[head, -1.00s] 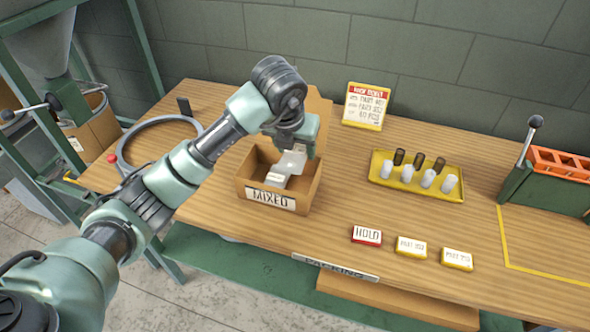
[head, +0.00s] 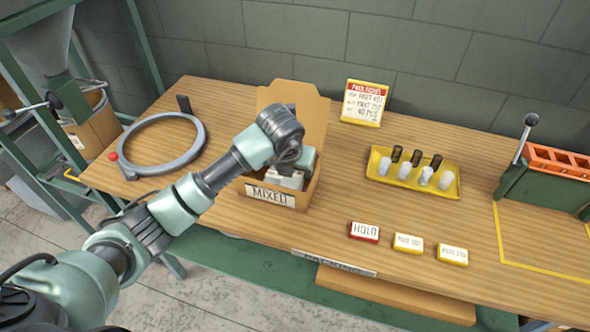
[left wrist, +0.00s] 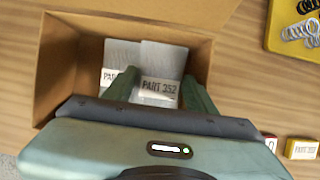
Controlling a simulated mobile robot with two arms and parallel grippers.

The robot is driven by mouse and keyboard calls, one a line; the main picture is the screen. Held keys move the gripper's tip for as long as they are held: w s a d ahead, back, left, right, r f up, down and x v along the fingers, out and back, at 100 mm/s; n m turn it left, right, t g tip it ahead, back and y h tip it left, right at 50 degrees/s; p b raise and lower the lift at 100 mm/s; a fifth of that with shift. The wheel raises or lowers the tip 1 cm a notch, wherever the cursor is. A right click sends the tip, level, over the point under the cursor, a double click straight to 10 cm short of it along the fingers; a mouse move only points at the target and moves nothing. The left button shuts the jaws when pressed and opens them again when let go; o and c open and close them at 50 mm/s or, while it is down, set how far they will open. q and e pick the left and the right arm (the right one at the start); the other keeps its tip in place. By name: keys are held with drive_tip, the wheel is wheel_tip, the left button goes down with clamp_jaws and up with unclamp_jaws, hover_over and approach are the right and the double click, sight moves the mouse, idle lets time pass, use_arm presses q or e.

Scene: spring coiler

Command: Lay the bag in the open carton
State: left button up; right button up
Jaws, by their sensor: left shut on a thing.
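The open carton (head: 312,190), brown with a label reading MIXED, stands on the table with its back flap up. My left gripper (left wrist: 160,78) is down at the carton's opening, shut on a clear bag (left wrist: 163,60) labelled PART 352. A second similar bag (left wrist: 120,52) lies in the carton to the left of the held one, its label partly hidden by a finger. The carton (left wrist: 62,65) surrounds both bags in the left wrist view. In the head view my wrist hides most of the held bag, and I cannot tell whether it touches the bottom. My right gripper is out of view.
A grey ring (head: 190,155) lies left of the carton. A yellow tray (head: 415,190) with several small springs, a HOLD block (head: 364,232) and two yellow label blocks (head: 408,243) are to the right. A ticket stand (head: 363,103) is behind. The table between carton and tray is clear.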

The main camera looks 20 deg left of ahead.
use_arm(q)
drive_tip(key=shift+s+f+b, duration=0.2)
drive_tip(key=shift+f+b, duration=0.25)
drive_tip(key=shift+f, duration=0.05)
drive_tip(key=o, duration=1.5)
drive_tip(key=shift+s+f, duration=0.15)
drive_tip(key=shift+f, duration=0.05)
drive_tip(key=shift+o, duration=0.2)
drive_tip(key=shift+r+p, duration=0.35)
drive_tip(key=shift+p, duration=0.05)
drive_tip(key=shift+r+p, duration=0.4)
drive_tip(key=shift+p, duration=0.05)
drive_tip(key=b+v, duration=0.2)
drive_tip(key=v, duration=1)
drive_tip(key=shift+w, duration=0.4)
drive_tip(key=shift+r, duration=0.1)
